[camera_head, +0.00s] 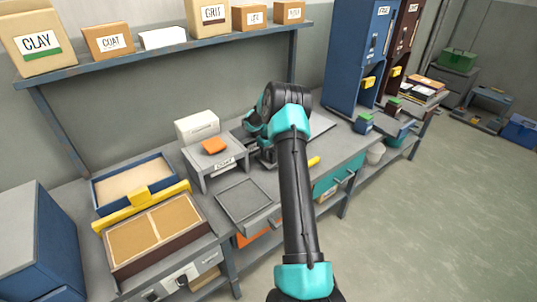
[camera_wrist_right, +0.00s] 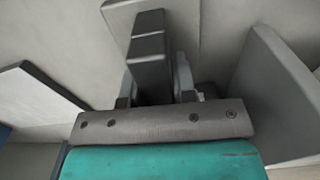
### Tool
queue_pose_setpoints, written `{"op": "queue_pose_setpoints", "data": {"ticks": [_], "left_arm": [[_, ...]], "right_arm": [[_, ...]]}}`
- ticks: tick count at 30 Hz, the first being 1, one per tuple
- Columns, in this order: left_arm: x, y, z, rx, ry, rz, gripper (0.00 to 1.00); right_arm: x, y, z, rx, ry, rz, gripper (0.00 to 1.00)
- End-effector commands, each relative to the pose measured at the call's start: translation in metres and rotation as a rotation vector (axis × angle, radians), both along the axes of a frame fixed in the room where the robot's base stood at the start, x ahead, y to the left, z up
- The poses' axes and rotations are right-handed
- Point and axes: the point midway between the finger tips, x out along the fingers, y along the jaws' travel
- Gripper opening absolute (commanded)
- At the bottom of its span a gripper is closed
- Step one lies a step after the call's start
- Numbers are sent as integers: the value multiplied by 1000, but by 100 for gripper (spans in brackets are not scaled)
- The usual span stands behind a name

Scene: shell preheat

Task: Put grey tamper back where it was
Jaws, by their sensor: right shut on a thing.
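My right gripper (camera_head: 262,146) is over the bench behind my dark arm, beside the grey stand. In the right wrist view its two fingers (camera_wrist_right: 155,88) are shut on a dark grey block-like piece, which I take to be the grey tamper (camera_wrist_right: 150,48). The piece stands up between the fingers, with a paler flat plate behind its far end. In the head view I cannot clearly make out the tamper, as the arm and gripper cover that spot. I cannot tell whether it touches anything below. My left gripper is in neither view.
A grey stand (camera_head: 197,165) holds an orange item (camera_head: 214,145). A shallow grey tray (camera_head: 230,193) lies in front of it. A shelf (camera_head: 170,53) with several boxes runs above.

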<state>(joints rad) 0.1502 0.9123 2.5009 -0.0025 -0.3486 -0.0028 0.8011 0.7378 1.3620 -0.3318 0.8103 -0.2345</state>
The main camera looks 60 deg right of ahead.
Motion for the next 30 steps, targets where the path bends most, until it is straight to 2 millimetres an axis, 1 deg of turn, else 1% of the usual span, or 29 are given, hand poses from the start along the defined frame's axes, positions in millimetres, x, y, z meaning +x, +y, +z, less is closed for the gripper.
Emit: {"op": "queue_pose_setpoints", "data": {"ticks": [3,11,15,16,21,23,30], "left_arm": [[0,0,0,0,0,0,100],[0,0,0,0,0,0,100],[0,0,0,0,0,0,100],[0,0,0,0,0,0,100],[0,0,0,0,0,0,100],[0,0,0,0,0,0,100],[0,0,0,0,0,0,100]], "right_arm": [[0,-1,-8,-1,-1,0,3],[0,-1,-8,-3,-1,0,3],[0,-1,-11,-1,-1,0,3],[0,0,-12,-1,-1,0,28],[0,0,-11,-1,-1,0,45],[0,0,-11,-1,-1,-1,50],[0,0,-11,-1,-1,0,51]]}}
